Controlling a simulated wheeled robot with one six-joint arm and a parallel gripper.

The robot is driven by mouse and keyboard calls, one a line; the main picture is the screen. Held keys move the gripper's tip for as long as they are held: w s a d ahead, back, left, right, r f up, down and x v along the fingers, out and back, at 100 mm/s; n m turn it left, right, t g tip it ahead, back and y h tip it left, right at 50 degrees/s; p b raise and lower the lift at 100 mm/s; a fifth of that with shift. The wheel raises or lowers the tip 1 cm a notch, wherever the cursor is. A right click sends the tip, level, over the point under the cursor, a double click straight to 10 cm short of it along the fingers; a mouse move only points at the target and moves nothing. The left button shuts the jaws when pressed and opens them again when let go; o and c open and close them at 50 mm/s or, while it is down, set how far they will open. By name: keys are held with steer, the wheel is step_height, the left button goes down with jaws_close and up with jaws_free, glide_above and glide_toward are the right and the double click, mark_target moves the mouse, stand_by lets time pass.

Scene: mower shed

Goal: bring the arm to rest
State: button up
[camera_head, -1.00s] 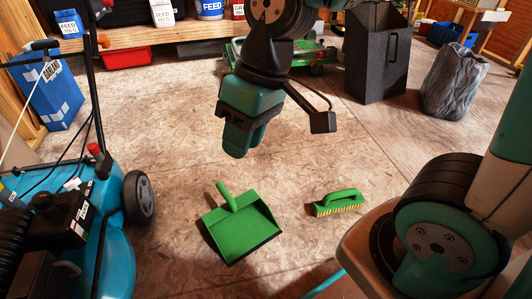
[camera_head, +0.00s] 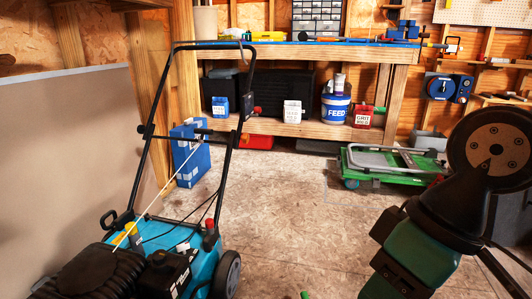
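My arm comes in from the right edge, with dark and teal links. My gripper (camera_head: 385,286) hangs from it at the lower right, pointing down over the floor. Its lower end runs to the bottom edge of the picture, so I cannot tell whether the fingers are apart. I see nothing held in the part that shows. A small green tip (camera_head: 305,295) shows at the bottom edge, probably the dustpan's handle; the rest of it and the brush are out of view.
A teal mower (camera_head: 205,262) with a tall black handle stands at the left, beside a blue box (camera_head: 190,160). A wooden workbench (camera_head: 385,57) crosses the back. The floor (camera_head: 290,215) between is clear.

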step_height(320, 180, up, 42)
steer(key=p, duration=3.9)
